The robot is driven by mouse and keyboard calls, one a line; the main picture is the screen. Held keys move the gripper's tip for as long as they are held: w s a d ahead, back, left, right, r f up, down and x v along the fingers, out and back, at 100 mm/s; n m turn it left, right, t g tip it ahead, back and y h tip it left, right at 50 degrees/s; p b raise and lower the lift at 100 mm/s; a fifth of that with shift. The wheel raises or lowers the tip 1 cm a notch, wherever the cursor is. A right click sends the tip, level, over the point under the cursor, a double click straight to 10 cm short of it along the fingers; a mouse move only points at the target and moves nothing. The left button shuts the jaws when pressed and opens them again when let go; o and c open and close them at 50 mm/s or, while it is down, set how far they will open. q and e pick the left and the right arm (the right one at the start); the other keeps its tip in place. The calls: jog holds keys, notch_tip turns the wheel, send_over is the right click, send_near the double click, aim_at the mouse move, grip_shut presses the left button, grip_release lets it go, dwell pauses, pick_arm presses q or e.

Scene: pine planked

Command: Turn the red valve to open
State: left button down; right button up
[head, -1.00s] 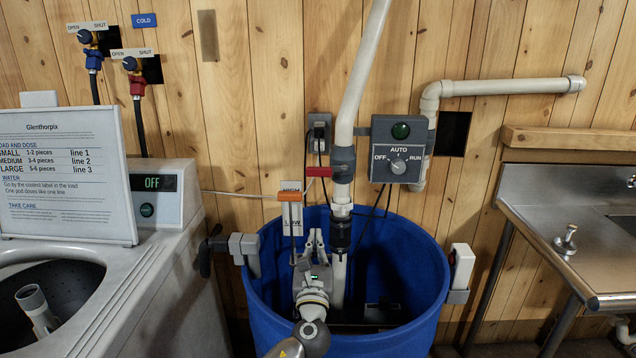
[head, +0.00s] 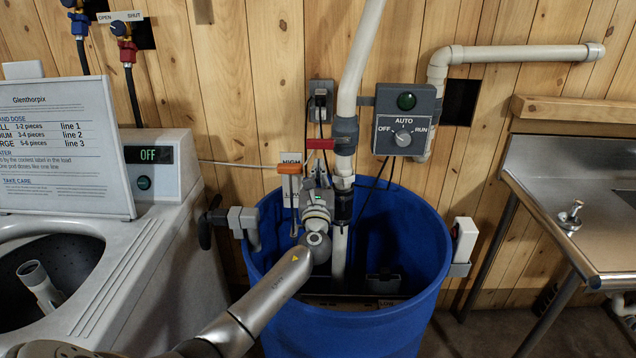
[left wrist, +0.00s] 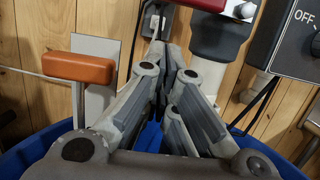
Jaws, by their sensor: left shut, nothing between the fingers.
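A red lever handle (head: 320,144) sits crosswise on the grey fitting of the white vertical pipe, above the blue barrel (head: 400,312). In the left wrist view a red part (left wrist: 208,4) shows at the top edge, cut off. My left gripper (head: 319,178) is shut and empty, just below the red handle and in front of the pipe, with its fingers pointing at the wall. The fingers fill the middle of the left wrist view (left wrist: 165,52). No contact with the handle is visible. Another red tap (head: 127,50) hangs below an OPEN/SHUT label at upper left. My right gripper is out of view.
A control box (head: 405,118) with a knob is to the right. A washer (head: 170,270) stands left and a steel sink (head: 545,195) right. Thin cables hang behind the gripper.

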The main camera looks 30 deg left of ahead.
aim_at(329, 143)
pick_arm(q)
notch_tip(329, 143, up, 3)
jog(key=shift+s+f+p, duration=0.1)
jog(key=shift+f+p, duration=0.1)
jog(key=shift+p, duration=0.25)
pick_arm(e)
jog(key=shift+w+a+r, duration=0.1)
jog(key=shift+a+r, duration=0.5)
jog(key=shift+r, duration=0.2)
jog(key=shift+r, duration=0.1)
